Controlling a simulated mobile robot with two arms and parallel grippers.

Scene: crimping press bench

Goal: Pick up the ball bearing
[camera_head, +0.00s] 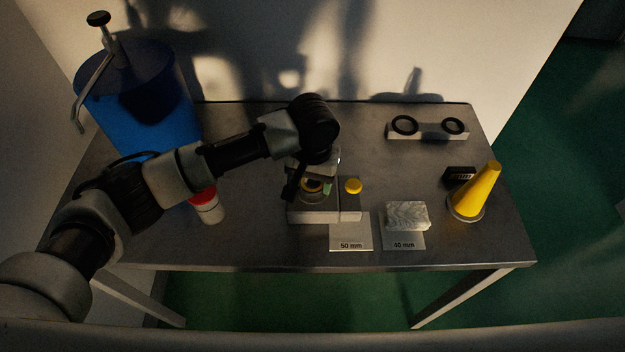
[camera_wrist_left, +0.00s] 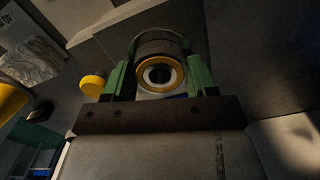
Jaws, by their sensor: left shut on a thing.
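The ball bearing (camera_wrist_left: 158,75), a round part with a yellow ring around a pale inner ring and dark centre, sits between the green fingers of my left gripper (camera_wrist_left: 160,82) in the left wrist view. The fingers are shut on its sides. In the head view my left gripper (camera_head: 314,187) is low over the left part of a grey block fixture (camera_head: 325,216). The bearing's yellow ring (camera_head: 311,186) shows there, partly covered by the gripper. I cannot tell whether the bearing still touches the fixture. My right gripper is not in view.
A yellow button-like part (camera_head: 353,186) is on the fixture's right part. Plates marked 50 mm (camera_head: 350,233) and 40 mm (camera_head: 403,242), a grey patterned block (camera_head: 407,215), a yellow cone (camera_head: 477,188) and a two-ring holder (camera_head: 428,132) are to the right. A red-lidded jar (camera_head: 207,208) and blue bucket (camera_head: 150,100) are left.

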